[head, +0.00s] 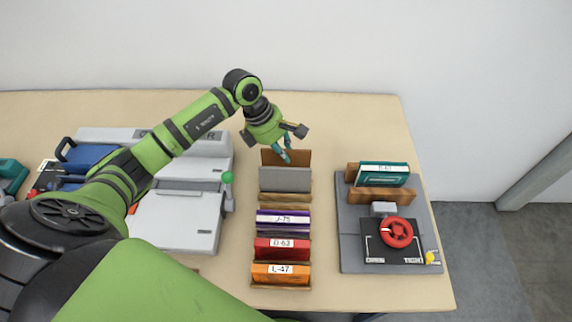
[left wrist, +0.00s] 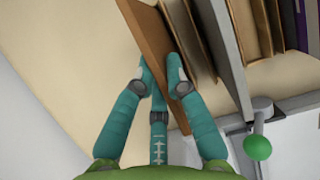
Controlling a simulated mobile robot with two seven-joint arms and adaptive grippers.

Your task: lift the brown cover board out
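The brown cover board (head: 297,156) stands upright at the back end of the row on the table, behind a grey board (head: 286,180). My left gripper (head: 286,151) reaches down to its top edge from behind. In the left wrist view the teal fingertips (left wrist: 160,68) close in on either side of the brown board (left wrist: 148,30), with only about the board's thickness between them. They appear to touch it. The board's lower part is hidden in the head view. My right gripper is not in view.
In front of the grey board stand tan boards (head: 285,199) and purple, red and orange labelled books (head: 282,248). A grey machine with a green-knobbed lever (head: 227,178) stands close left.

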